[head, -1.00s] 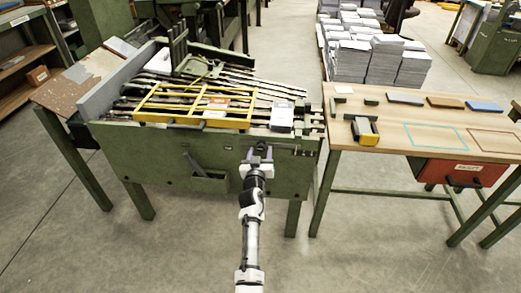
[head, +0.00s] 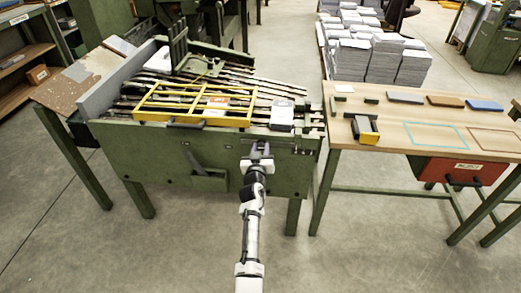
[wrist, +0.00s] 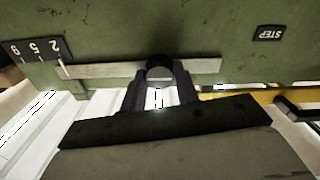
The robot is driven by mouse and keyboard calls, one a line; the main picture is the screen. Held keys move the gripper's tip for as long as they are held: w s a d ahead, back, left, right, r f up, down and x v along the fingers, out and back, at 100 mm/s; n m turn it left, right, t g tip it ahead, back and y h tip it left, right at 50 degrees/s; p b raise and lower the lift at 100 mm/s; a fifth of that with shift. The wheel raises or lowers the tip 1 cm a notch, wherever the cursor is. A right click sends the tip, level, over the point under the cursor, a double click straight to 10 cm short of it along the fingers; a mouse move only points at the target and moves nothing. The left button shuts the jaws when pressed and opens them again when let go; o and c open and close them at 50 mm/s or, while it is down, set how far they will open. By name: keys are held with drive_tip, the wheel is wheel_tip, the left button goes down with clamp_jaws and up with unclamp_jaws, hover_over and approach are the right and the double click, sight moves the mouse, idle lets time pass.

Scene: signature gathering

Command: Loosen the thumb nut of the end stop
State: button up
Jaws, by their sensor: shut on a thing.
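The thumb nut (wrist: 160,63) is a dark round knob on the green front panel, at a pale slotted bar in the wrist view. My gripper (wrist: 160,78) is shut on it, with one dark finger on each side. In the head view my gripper (head: 257,150) is at the panel's front face, right of its middle, and hides the nut. The rest of the end stop cannot be made out behind the fingers.
A yellow guard frame (head: 196,122) lies over the machine's top. A wooden table (head: 440,115) stands at right.

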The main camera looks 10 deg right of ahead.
drive_tip(key=shift+n, duration=0.3)
drive_tip(key=n, duration=0.3)
drive_tip(key=shift+n, duration=0.3)
drive_tip(key=n, duration=0.4)
drive_tip(key=shift+n, duration=0.3)
drive_tip(key=n, duration=0.4)
drive_tip(key=n+p, duration=0.1)
drive_tip(key=n, duration=0.4)
drive_tip(key=shift+f, duration=0.1)
drive_tip(key=o, duration=1)
drive_tip(key=shift+c, duration=0.2)
drive_tip(key=shift+s, duration=0.1)
drive_tip(key=v, duration=1.3)
drive_tip(key=shift+s+p, duration=0.3)
drive_tip(key=shift+p, duration=0.15)
